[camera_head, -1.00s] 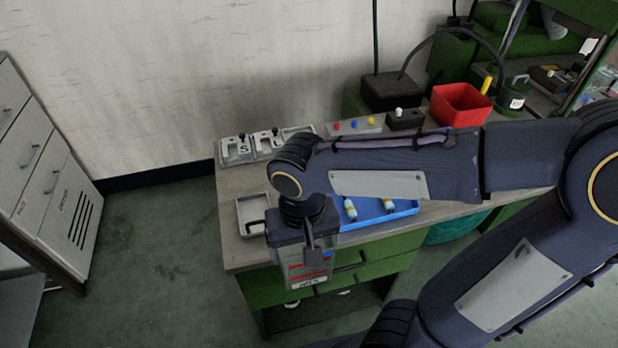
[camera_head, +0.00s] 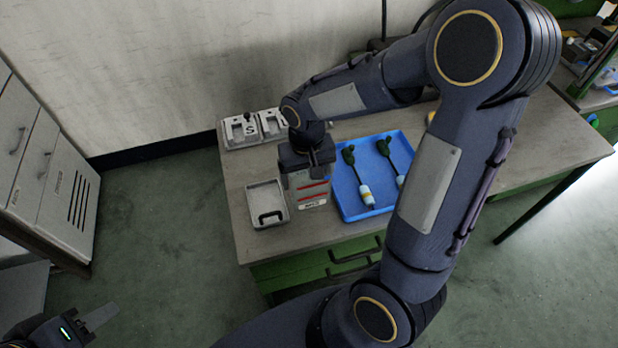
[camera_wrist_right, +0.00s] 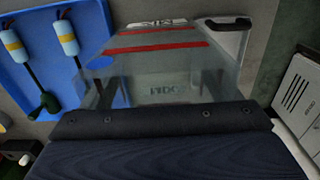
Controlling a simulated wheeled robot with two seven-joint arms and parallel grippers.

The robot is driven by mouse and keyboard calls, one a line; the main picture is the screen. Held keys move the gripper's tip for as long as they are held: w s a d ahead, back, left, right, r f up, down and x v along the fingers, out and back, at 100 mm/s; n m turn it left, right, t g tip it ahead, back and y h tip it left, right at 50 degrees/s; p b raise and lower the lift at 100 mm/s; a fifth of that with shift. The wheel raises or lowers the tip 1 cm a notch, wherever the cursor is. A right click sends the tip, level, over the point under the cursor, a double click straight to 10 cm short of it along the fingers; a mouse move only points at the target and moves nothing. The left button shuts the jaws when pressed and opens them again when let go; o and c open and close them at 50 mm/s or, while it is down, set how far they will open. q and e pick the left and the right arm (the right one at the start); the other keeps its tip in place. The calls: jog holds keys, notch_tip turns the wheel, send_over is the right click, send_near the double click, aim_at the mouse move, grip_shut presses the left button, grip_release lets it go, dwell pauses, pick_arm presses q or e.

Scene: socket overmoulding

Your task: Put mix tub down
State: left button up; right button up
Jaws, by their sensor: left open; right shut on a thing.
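The mix tub (camera_head: 309,189) is a see-through box with red lines and a white label, upright between the small grey tray and the blue tray in the head view. My right gripper (camera_head: 306,163) is above it, shut on its upper part. I cannot tell whether the tub's base touches the bench. In the right wrist view the tub (camera_wrist_right: 160,62) fills the middle, with its red lines and label showing; the gripper's fingertips are hidden there. My left gripper (camera_head: 98,318) is open and empty at the bottom left, over the floor, partly cut off by the frame.
The grey tray (camera_head: 253,216) with a dark handle lies left of the tub. The blue tray (camera_head: 349,211) with handled cable pieces lies close on its right. Moulds marked with letters (camera_head: 240,138) stand behind. The bench top (camera_head: 300,235) is bare toward its front edge.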

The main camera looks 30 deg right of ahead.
jog(key=shift+w+d+f, duration=0.3)
jog(key=shift+w+f, duration=0.1)
jog(key=shift+f, duration=0.2)
jog(key=shift+w+d+f, duration=0.3)
jog(key=shift+w+f, duration=0.05)
jog(key=shift+f, duration=0.25)
jog(key=shift+w+d+f, duration=0.1)
jog(key=shift+f, duration=1.6)
jog(key=shift+f, duration=0.25)
jog(key=o, duration=0.9)
jog(key=shift+r, duration=0.1)
